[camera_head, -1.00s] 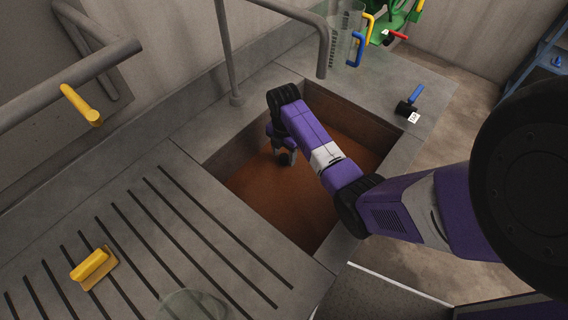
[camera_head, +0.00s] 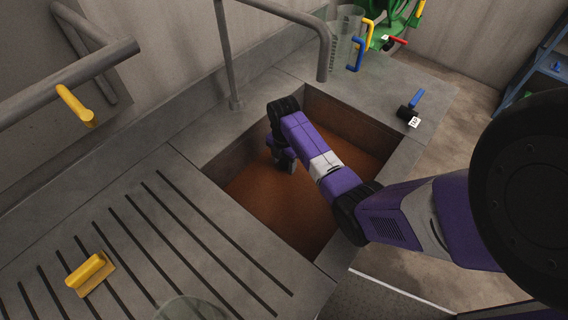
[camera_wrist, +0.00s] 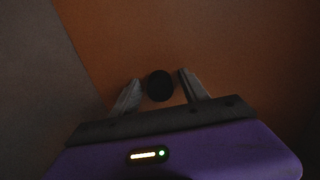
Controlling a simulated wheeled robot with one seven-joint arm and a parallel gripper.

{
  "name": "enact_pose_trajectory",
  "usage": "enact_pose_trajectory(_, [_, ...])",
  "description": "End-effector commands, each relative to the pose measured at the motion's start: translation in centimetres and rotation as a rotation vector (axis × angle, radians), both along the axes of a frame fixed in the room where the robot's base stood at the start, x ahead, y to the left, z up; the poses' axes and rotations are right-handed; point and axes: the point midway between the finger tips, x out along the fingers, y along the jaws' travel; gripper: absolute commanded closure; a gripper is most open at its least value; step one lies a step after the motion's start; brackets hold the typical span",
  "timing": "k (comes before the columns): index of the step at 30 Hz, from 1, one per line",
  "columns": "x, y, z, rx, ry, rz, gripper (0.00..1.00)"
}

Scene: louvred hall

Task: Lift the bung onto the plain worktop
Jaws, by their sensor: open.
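The bung (camera_wrist: 160,86) is a small round black piece on the brown floor of the sunken basin. In the wrist view it shows between the two grey fingers of my gripper (camera_wrist: 161,92), which stand apart on either side of it. I cannot tell whether the fingers touch it. In the head view my gripper (camera_head: 286,163) reaches down into the basin (camera_head: 262,205), and the bung cannot be made out there. The plain worktop (camera_head: 400,82) is the bare grey slab beyond the basin.
A clear jug (camera_head: 345,40) and a grey tap (camera_head: 322,50) stand behind. A yellow scraper (camera_head: 90,273) lies on the grooved drainer (camera_head: 150,245) at left. Basin walls surround my gripper.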

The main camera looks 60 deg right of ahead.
Motion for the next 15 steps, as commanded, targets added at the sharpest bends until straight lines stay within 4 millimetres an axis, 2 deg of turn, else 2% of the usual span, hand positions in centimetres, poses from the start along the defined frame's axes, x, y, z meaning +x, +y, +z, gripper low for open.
enact_pose_trajectory(1, [-0.01, -0.01, -0.03, 0.000, 0.000, 0.000, 0.49])
enact_pose_trajectory(9, [-0.01, -0.02, -0.02, 0.000, 0.000, -0.001, 1.00])
enact_pose_trajectory(15, [-0.01, -0.03, -0.01, 0.000, -0.001, -0.001, 1.00])
